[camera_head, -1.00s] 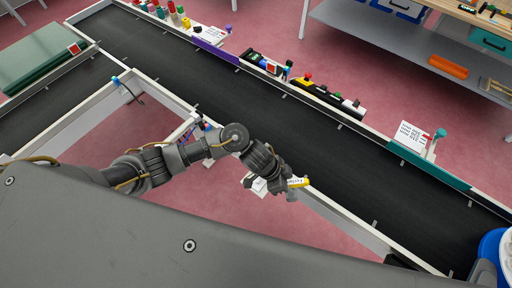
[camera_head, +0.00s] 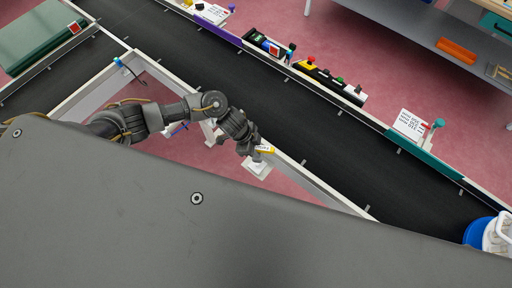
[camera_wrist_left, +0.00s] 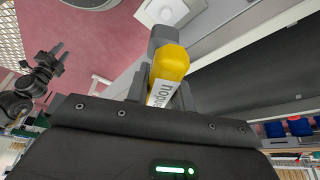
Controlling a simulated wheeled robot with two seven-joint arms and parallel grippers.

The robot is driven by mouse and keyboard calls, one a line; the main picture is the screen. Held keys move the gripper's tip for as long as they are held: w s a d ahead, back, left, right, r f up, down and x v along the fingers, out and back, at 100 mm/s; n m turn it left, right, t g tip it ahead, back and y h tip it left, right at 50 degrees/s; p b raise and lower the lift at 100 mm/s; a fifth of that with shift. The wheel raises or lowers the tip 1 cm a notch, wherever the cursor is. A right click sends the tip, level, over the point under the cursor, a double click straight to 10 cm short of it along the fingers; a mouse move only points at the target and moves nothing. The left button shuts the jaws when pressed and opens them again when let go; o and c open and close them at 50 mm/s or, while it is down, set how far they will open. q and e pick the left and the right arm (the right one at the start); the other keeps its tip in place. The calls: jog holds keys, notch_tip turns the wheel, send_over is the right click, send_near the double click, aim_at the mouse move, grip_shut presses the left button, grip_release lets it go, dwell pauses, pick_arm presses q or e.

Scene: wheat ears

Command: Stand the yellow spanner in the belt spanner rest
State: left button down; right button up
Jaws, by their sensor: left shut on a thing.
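My left gripper (camera_head: 256,150) is shut on the yellow spanner (camera_head: 266,149) at the near edge of the belt. In the left wrist view the spanner (camera_wrist_left: 169,64) shows as a yellow end with a white lettered label between the fingers (camera_wrist_left: 160,92). Its lower part is hidden by the gripper. A white piece (camera_head: 256,167) sits just below the gripper at the near rail; I cannot tell whether it is the spanner rest. My right gripper (camera_wrist_left: 58,60) shows at the left of the left wrist view, open and empty.
The dark belt (camera_head: 200,85) runs diagonally and is clear near my gripper. Its near rail (camera_head: 310,182) is beside the gripper. Button boxes (camera_head: 325,78) and a white card (camera_head: 408,123) line the far rail. A blue tub (camera_head: 478,232) stands at the right.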

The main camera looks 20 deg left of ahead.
pick_arm(q)
jog(key=shift+r, duration=0.2)
notch_tip(320, 180, down, 2)
jog(key=shift+f+b, duration=0.1)
jog(key=shift+b, duration=0.5)
notch_tip(320, 180, down, 4)
jog(key=b, duration=0.2)
jog(key=shift+r+b, duration=0.25)
jog(key=shift+b, duration=0.1)
jog(key=shift+f, duration=0.1)
jog(key=shift+p, duration=0.4)
jog(key=shift+f, duration=0.1)
dwell(0.4)
jog(key=shift+f+b, duration=0.35)
jog(key=shift+b, duration=0.1)
